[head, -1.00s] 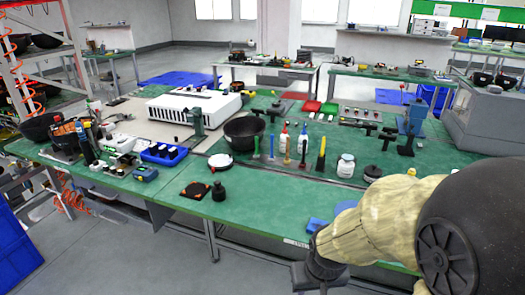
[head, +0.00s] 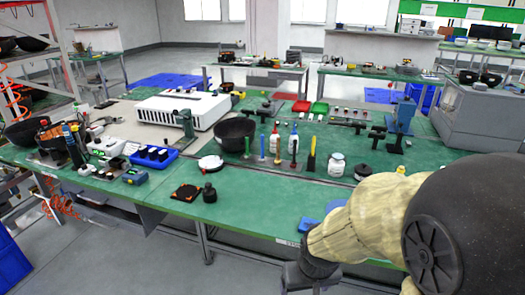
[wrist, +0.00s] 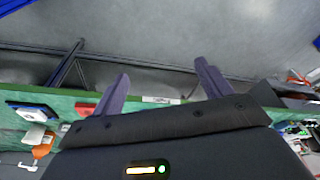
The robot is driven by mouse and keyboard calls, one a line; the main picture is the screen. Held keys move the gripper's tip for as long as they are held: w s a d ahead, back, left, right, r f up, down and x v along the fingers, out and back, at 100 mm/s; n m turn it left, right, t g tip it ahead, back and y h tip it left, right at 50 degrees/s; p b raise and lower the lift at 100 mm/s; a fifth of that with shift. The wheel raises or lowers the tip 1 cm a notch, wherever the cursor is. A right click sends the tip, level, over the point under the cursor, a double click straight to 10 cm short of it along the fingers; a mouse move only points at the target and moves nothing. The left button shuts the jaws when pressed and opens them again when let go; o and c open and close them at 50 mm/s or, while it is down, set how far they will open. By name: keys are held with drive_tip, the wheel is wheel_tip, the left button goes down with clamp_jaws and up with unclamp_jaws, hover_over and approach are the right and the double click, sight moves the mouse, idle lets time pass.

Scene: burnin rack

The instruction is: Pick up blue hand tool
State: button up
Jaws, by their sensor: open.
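A slim upright blue hand tool (head: 262,147) stands in a row of similar coloured tools on the green table (head: 255,205), right of the black bowl, in the head view. My gripper (wrist: 162,85) shows in the wrist view with two dark fingers spread apart and nothing between them. In the head view my gripper (head: 305,277) hangs low at the table's front edge, in front of and to the right of the tool, well apart from it. I cannot pick out the tool in the wrist view.
White bottles, a black bowl (head: 231,135) and a jar (head: 337,165) stand close by. A blue item (head: 308,224) lies near the front edge.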

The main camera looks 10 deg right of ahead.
drive_tip(key=shift+c, duration=0.2)
drive_tip(key=shift+r, duration=0.1)
drive_tip(key=c, duration=0.4)
drive_tip(key=shift+r+p, duration=0.4)
drive_tip(key=shift+p, duration=0.1)
drive_tip(key=c, duration=0.3)
drive_tip(key=w+p+v, duration=0.1)
drive_tip(key=p+v, duration=0.2)
drive_tip(key=p, duration=0.1)
drive_tip(key=p+v, duration=0.4)
drive_tip(key=w+p+v, duration=0.1)
drive_tip(key=p+v, duration=0.2)
drive_tip(key=v, duration=0.1)
drive_tip(key=shift+w+r+p, duration=0.25)
drive_tip(key=shift+r+p, duration=0.15)
drive_tip(key=shift+r, duration=0.15)
drive_tip(key=shift+c, duration=0.2)
drive_tip(key=shift+f, duration=0.1)
drive_tip(key=shift+c, duration=0.7)
drive_tip(key=shift+a, duration=0.1)
